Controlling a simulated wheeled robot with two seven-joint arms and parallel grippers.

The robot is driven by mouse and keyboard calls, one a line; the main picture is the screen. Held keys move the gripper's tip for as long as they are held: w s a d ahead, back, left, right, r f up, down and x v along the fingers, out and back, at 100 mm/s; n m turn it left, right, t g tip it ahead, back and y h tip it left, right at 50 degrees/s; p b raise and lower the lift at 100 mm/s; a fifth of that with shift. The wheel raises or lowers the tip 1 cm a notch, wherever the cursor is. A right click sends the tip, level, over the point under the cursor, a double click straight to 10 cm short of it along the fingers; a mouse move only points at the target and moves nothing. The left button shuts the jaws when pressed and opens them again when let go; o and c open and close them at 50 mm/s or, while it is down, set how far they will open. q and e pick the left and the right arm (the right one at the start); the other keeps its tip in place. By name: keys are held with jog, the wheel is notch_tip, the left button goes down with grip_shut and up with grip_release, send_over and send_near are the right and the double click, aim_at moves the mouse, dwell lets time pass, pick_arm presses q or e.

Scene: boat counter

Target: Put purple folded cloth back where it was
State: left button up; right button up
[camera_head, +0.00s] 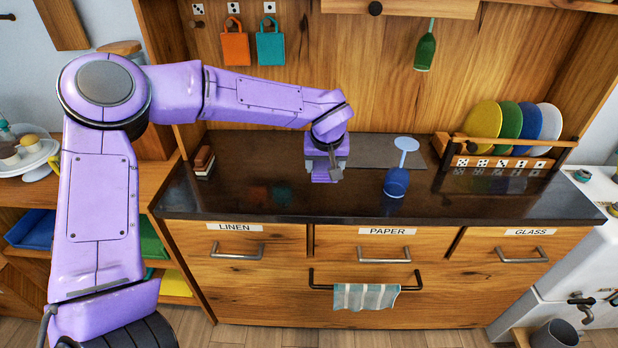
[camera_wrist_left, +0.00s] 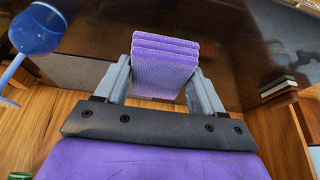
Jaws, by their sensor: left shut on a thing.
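The purple folded cloth (camera_wrist_left: 165,62) is held between the two fingers of my left gripper (camera_wrist_left: 160,85) in the left wrist view. In the head view my left gripper (camera_head: 326,168) is over the middle of the dark counter, and the cloth (camera_head: 323,178) shows just below its fingers. I cannot tell whether the cloth touches the counter. A grey mat (camera_head: 385,151) lies behind and to the right of the gripper. My right gripper is not in view.
A rack of colored plates (camera_head: 500,160) is at the counter's right. Drawers labelled LINEN, PAPER and GLASS are below. The left counter is mostly clear.

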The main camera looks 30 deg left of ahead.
pick_arm(q)
jog(key=p, duration=0.1)
send_over(308, 188)
jog(key=s, duration=0.1)
jog(key=f, duration=0.6)
jog(key=shift+s+d+f, duration=0.1)
jog(key=shift+d+f, duration=0.25)
jog(key=shift+f, duration=0.05)
notch_tip(308, 188, down, 3)
jog(key=shift+s+r, duration=0.15)
jog(key=shift+f, duration=0.2)
jog(key=o, duration=0.9)
jog(key=shift+o, duration=0.2)
jog(key=v, duration=1.2)
jog(key=shift+b, duration=0.35)
